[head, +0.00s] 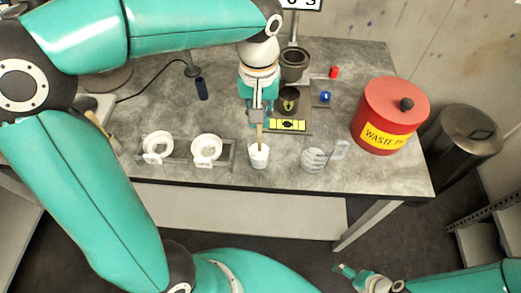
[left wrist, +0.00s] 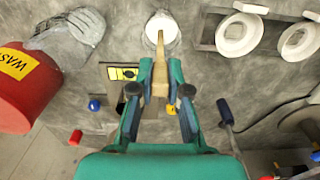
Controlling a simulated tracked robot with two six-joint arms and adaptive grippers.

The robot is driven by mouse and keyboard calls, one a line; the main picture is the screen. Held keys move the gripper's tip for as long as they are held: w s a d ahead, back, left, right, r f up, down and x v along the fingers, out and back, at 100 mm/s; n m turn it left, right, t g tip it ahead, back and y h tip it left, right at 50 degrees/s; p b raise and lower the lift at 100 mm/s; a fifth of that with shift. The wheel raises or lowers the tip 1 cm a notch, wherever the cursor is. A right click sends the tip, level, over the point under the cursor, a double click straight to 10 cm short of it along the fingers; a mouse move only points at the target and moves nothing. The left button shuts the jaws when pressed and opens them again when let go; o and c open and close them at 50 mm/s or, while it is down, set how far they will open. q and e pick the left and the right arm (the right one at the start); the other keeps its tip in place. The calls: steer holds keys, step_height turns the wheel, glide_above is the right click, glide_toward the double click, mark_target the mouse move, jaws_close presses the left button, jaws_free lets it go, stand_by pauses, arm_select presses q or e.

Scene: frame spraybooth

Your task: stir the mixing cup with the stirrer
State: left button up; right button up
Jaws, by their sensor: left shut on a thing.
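The white mixing cup (head: 259,160) stands near the front edge of the grey table; it also shows at the top of the left wrist view (left wrist: 163,24). The stirrer (left wrist: 160,55) is a thin, light wooden stick. My left gripper (head: 258,115) is shut on the stirrer above the cup, with the fingers on either side of it in the left wrist view (left wrist: 160,82). The stirrer points down, and its lower end reaches into the cup opening; the cup hides its tip. My right gripper (head: 346,271) is low at the right, away from the table, and its jaw opening is unclear.
Two white filters (head: 206,147) sit in a rack left of the cup. A clear handled jug (head: 314,158) stands to its right. A red waste bin (head: 390,115) is at the table's right. A yellow level (head: 289,125) and a dark-cupped stand (head: 294,66) are behind.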

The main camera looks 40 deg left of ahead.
arm_select(q)
steer(key=shift+r+p, duration=3.15)
steer(key=shift+r, duration=0.85)
steer(key=shift+r+p, duration=0.4)
steer(key=shift+r, duration=1.55)
